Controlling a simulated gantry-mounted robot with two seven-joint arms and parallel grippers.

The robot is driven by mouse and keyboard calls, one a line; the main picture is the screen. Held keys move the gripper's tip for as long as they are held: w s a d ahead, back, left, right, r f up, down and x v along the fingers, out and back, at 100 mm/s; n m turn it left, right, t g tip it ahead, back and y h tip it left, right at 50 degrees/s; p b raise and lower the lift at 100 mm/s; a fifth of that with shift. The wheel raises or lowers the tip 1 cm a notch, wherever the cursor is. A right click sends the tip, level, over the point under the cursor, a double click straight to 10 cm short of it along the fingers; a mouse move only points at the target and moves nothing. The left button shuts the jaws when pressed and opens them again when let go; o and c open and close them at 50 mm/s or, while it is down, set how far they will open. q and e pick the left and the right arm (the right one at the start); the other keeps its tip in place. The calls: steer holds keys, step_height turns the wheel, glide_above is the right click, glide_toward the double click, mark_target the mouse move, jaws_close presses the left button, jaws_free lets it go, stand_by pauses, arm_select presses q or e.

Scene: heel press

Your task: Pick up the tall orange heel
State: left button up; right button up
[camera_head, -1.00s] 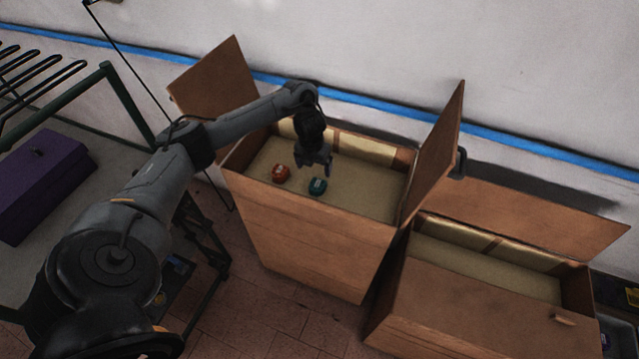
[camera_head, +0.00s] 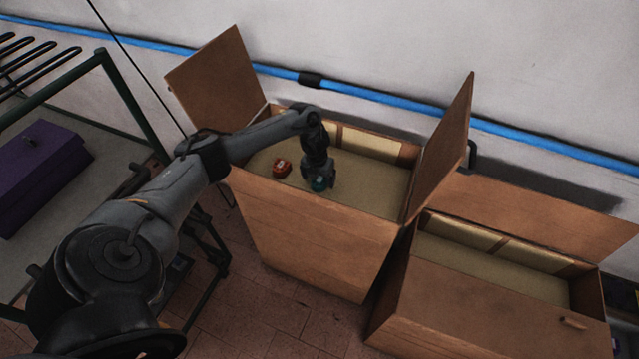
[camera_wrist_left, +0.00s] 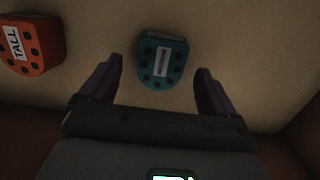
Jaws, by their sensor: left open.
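The tall orange heel (camera_head: 281,168) lies on the floor of the larger open box (camera_head: 375,190), left of my gripper. It shows at the left edge of the left wrist view (camera_wrist_left: 31,43), with a white label reading TALL and dark dots. A teal heel (camera_wrist_left: 163,60) with a white label is ahead of and between the fingers in the wrist view; in the head view it (camera_head: 319,184) is partly hidden by the gripper. My left gripper (camera_head: 318,182) is open, low inside the box over the teal heel; its fingers (camera_wrist_left: 157,82) do not visibly touch it. My right gripper is not in view.
The box has raised flaps at left (camera_head: 215,80) and right (camera_head: 442,150). A lower open box (camera_head: 490,310) at right looks empty. A purple case (camera_head: 40,170) sits on a bench at left. Bare box floor lies right of the gripper.

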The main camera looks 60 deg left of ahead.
arm_select(q)
steer(key=shift+w+a+f, duration=0.1)
steer(key=shift+w+f, duration=0.05)
steer(key=shift+f, duration=0.85)
steer(key=c, duration=1.2)
